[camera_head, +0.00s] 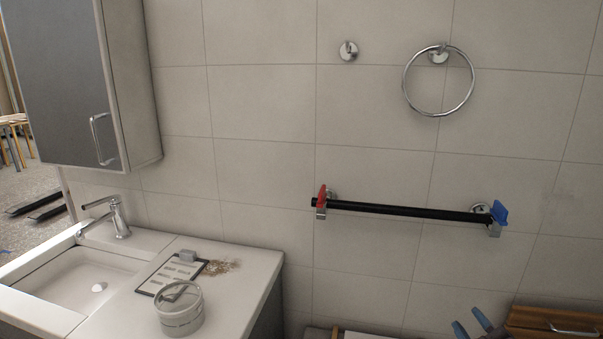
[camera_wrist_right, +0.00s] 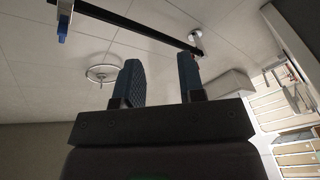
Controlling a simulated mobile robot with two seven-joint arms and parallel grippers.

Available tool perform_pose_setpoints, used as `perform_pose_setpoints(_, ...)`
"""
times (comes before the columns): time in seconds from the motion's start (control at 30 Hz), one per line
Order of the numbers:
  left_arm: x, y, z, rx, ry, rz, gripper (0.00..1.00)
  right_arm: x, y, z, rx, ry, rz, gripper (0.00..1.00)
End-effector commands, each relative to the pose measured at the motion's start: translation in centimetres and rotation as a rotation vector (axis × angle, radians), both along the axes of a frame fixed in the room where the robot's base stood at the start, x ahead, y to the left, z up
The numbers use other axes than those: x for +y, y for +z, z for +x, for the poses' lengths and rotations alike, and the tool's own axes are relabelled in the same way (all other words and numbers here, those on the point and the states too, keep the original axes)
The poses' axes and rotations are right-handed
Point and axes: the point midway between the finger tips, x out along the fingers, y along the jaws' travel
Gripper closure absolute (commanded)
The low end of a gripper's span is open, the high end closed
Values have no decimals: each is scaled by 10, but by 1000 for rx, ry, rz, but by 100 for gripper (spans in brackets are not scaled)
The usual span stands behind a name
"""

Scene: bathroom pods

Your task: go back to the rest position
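My right gripper (camera_head: 467,317) shows at the bottom right of the head view, only its blue-grey fingertips in sight, below the wall rail. In the right wrist view, my right gripper (camera_wrist_right: 160,75) has its two fingers apart, with nothing between them. My left gripper is not in view. The black rail (camera_head: 400,209) is fixed level on the tiled wall, with a red clamp (camera_head: 321,197) at its left end and a blue clamp (camera_head: 498,214) at its right end. The rail also shows in the wrist view (camera_wrist_right: 133,25), apart from the fingers.
A washbasin counter (camera_head: 240,290) at lower left bears a clipboard (camera_head: 168,277), a clear round container (camera_head: 179,310) and brown crumbs (camera_head: 220,267). A grey cabinet (camera_head: 65,80) hangs above. A wooden drawer unit (camera_head: 553,320) stands at lower right. A towel ring (camera_head: 439,112) hangs above the rail.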

Motion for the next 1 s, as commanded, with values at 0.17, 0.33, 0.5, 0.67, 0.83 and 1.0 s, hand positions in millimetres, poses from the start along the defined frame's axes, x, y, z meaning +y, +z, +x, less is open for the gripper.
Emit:
perform_pose_setpoints(0.17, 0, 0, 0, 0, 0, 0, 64, 10, -100, -57, 305, -74, 315, 64)
perform_pose_setpoints(0.33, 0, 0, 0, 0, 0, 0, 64, 32, -172, -128, 511, -142, 569, 64)
perform_pose_setpoints(0.5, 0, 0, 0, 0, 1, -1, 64, 43, -212, -189, 616, -223, 653, 64)
perform_pose_setpoints(0.67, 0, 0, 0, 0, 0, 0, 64, 43, -228, -220, 663, -267, 675, 64)
perform_pose_setpoints(0.83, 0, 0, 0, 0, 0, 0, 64, 42, -231, -226, 675, -275, 673, 64)
perform_pose_setpoints(1.0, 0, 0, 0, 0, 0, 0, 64, 42, -231, -226, 675, -275, 673, 64)
